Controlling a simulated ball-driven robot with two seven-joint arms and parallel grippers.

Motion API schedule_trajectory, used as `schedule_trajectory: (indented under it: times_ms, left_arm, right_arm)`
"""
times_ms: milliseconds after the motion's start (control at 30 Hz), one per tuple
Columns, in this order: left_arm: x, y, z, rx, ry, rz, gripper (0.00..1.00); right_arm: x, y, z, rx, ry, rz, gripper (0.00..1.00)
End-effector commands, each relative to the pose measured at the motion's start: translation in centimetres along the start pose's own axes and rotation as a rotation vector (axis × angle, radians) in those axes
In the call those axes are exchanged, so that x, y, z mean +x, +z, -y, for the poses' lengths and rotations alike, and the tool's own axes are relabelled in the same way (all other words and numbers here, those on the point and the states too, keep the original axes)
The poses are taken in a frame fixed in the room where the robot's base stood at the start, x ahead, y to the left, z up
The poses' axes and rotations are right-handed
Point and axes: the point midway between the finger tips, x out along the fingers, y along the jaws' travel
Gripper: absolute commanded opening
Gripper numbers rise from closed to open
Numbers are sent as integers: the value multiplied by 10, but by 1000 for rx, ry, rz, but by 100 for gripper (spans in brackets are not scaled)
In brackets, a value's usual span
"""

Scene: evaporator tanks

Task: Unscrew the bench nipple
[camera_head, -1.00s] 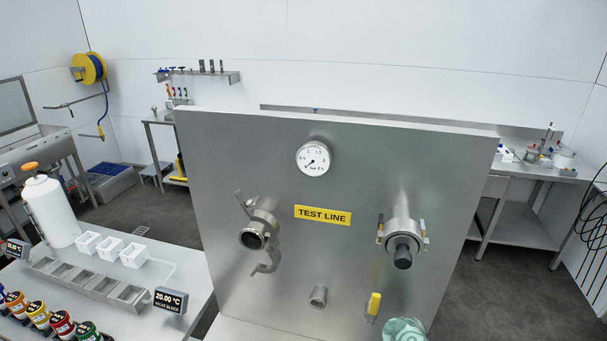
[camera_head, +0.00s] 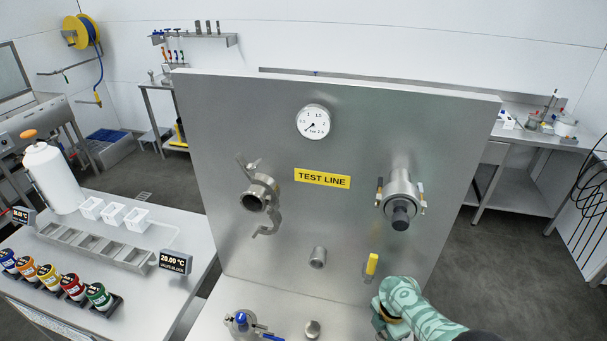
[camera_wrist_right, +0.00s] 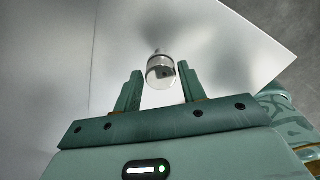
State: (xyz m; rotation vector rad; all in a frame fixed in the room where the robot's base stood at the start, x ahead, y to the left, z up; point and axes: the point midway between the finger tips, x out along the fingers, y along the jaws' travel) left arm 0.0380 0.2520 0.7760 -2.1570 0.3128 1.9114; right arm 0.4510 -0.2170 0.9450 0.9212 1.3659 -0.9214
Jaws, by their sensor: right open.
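A short metal fitting, which looks like the bench nipple (camera_head: 312,328), stands on the bench in front of the test panel, near the bottom edge of the head view. My right gripper (camera_head: 379,314) is to the right of it, apart from it. In the right wrist view a shiny round metal fitting (camera_wrist_right: 161,72), seemingly the same nipple, shows in line with the gap between the open fingers of my right gripper (camera_wrist_right: 160,82). I see no contact. My left gripper is not in view.
The upright test panel (camera_head: 240,115) carries a gauge, a clamped port, a capped port, a small stub (camera_head: 318,257) and a yellow-handled valve (camera_head: 371,265). A blue-handled valve (camera_head: 242,320) stands left of the nipple. A side table (camera_head: 190,222) with cups and jars is at left.

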Motion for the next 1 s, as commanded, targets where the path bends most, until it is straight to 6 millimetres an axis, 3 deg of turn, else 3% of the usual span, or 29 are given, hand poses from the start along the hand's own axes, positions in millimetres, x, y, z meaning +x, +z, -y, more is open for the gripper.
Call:
schedule_trajectory:
  times_ms: [100,267,433,1000]
  left_arm:
    - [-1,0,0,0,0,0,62]
    - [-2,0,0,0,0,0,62]
    - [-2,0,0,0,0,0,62]
    - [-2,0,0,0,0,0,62]
  right_arm:
    - [0,-1,0,199,-2,-2,41]
    - [0,0,0,349,-1,-1,41]
    - [0,0,0,631,-2,-1,41]
    - [0,1,0,1334,-2,0,41]
